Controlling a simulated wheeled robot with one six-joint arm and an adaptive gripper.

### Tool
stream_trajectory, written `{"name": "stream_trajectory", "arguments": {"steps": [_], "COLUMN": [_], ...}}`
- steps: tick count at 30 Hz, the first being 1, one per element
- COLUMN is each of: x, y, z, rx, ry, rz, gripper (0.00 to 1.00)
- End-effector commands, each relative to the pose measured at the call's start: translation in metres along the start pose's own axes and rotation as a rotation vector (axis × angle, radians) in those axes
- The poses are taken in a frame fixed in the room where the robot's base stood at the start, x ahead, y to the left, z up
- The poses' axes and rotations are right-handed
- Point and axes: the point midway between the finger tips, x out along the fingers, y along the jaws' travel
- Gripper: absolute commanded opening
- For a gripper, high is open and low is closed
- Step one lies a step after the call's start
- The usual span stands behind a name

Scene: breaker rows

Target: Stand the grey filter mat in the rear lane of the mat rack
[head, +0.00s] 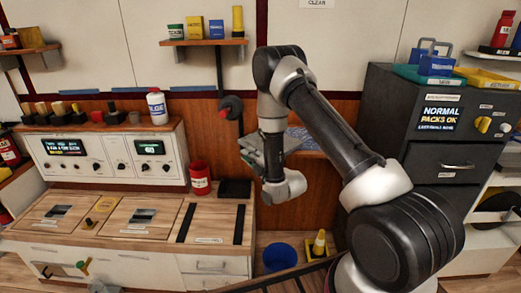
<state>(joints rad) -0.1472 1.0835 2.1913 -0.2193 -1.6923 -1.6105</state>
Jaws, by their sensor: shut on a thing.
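My gripper (270,157) is mostly hidden behind my own forearm and wrist, at mid-height in front of the brown wall panel. It is shut on a flat grey piece (251,144), which looks like the grey filter mat. Part of the piece shows left of my forearm, raised above the counter; its full outline is hidden. A speckled blue-grey surface (302,138) shows right of my forearm; I cannot tell whether it belongs to the same piece. I cannot make out the mat rack or its rear lane for sure.
A wooden counter (160,205) with two black strips stands at left, with a red can (200,178) and a black block (235,188) on it. A blue bucket (279,256) and yellow cone (319,244) are low in the middle. A dark cabinet (425,150) stands right.

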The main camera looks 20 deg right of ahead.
Motion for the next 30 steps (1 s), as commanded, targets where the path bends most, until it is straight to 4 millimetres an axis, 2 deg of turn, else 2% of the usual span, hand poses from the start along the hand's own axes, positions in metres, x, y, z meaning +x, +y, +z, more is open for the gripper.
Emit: {"name": "stream_trajectory", "arguments": {"steps": [5, 17, 21, 23, 26, 30], "x": [0.001, -0.001, -0.011, -0.021, -0.045, -0.069], "y": [0.013, 0.090, 0.108, 0.105, 0.087, 0.061], "z": [0.000, 0.001, 0.021, 0.034, 0.052, 0.061], "rx": [0.000, -0.001, 0.000, 0.002, 0.003, 0.003], "ry": [0.000, -0.002, -0.087, -0.156, -0.273, -0.369], "rz": [0.003, 0.005, 0.001, -0.003, -0.010, -0.010], "gripper": [0.00, 0.00, 0.00, 0.00, 0.00, 0.00]}}
